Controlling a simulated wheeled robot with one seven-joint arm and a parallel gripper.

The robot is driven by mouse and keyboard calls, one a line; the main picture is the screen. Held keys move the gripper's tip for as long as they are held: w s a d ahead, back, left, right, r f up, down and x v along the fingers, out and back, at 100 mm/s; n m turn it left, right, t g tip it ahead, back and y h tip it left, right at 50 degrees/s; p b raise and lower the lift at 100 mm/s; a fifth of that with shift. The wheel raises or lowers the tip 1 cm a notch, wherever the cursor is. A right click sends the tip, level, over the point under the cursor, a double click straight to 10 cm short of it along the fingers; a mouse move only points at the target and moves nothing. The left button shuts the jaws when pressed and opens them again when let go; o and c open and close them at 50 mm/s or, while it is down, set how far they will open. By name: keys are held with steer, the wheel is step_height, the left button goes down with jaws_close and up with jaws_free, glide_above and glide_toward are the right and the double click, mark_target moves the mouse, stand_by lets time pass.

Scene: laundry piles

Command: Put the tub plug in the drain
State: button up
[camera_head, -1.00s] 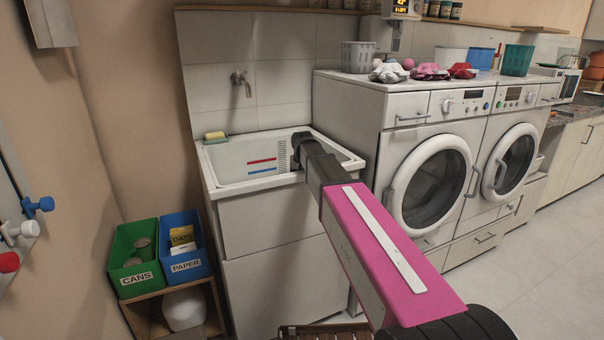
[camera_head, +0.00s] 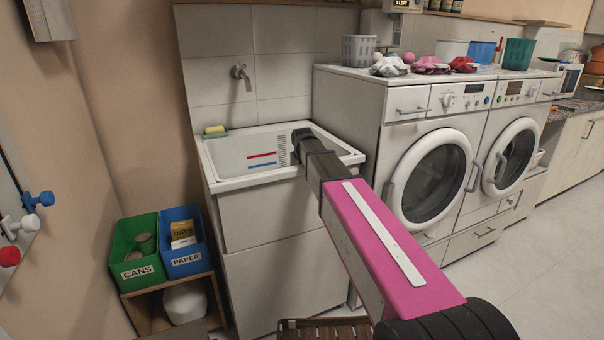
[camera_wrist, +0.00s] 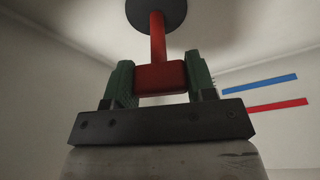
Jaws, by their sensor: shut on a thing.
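The tub plug (camera_wrist: 157,13) shows in the wrist view as a dark disc on a red stem with a red block handle. My gripper (camera_wrist: 160,78) is shut on the red handle, with a green pad on each side. The disc is at the far end of the stem, beyond the fingers. In the head view my arm reaches down into the white tub (camera_head: 222,183), and its dark end is near the tub's back right. The plug and my fingertips are hidden there. The drain shows in neither view, so I cannot tell how near the plug is to it.
The tub's rim and walls surround my arm's end; red and blue stripes (camera_head: 262,154) mark its inside wall. A sponge (camera_head: 214,130) lies at the back left corner, below a tap (camera_head: 242,76). A washer (camera_head: 432,165) stands close on the right.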

steer(key=shift+f, duration=0.1)
steer(key=o, duration=1.3)
